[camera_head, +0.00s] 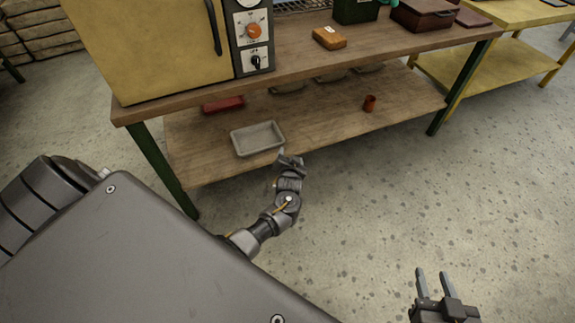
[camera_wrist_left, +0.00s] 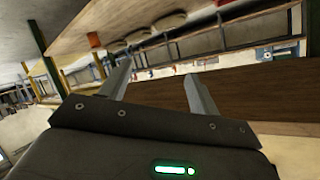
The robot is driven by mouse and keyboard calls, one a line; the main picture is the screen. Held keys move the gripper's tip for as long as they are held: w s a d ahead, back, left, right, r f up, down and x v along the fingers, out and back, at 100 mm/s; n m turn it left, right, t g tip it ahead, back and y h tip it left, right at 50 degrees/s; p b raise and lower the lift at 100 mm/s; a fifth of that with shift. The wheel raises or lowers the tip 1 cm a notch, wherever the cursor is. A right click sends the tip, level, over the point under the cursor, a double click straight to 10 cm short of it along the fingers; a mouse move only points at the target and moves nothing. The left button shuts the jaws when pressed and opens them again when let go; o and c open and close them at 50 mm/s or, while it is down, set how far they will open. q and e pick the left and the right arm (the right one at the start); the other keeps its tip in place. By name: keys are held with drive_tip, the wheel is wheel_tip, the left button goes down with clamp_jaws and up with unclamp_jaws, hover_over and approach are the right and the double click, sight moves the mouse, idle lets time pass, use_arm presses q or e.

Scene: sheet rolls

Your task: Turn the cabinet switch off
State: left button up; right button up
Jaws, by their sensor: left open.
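The yellow cabinet (camera_head: 150,45) stands on the wooden workbench at the upper left. Its dark side panel carries an orange knob (camera_head: 254,31) and, below it, a small black switch (camera_head: 256,62) on a light plate. The switch's exact setting is too small to tell. My left gripper (camera_head: 290,160) is low in front of the bench, by the lower shelf, well below the switch and apart from it. In the left wrist view its fingers (camera_wrist_left: 158,88) are spread with nothing between them. My right gripper (camera_head: 434,281) is at the bottom right, open and empty above the floor.
The bench top (camera_head: 310,60) overhangs a lower shelf (camera_head: 330,120) with a grey tray (camera_head: 258,138) and an orange-brown cup (camera_head: 370,103). A yellow-brown box (camera_head: 329,38) lies right of the panel. Green bench legs (camera_head: 163,170) stand in front. Floor at right is clear.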

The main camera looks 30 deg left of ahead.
use_arm(q)
drive_tip(key=s+d+f+m+g+h+p, duration=0.1)
drive_tip(key=s+f, duration=0.3)
drive_tip(key=f, duration=0.1)
drive_tip(key=shift+s+d+f, duration=0.2)
drive_tip(key=shift+s+f, duration=0.05)
drive_tip(key=shift+f, duration=0.15)
use_arm(e)
drive_tip(key=shift+r, duration=0.95)
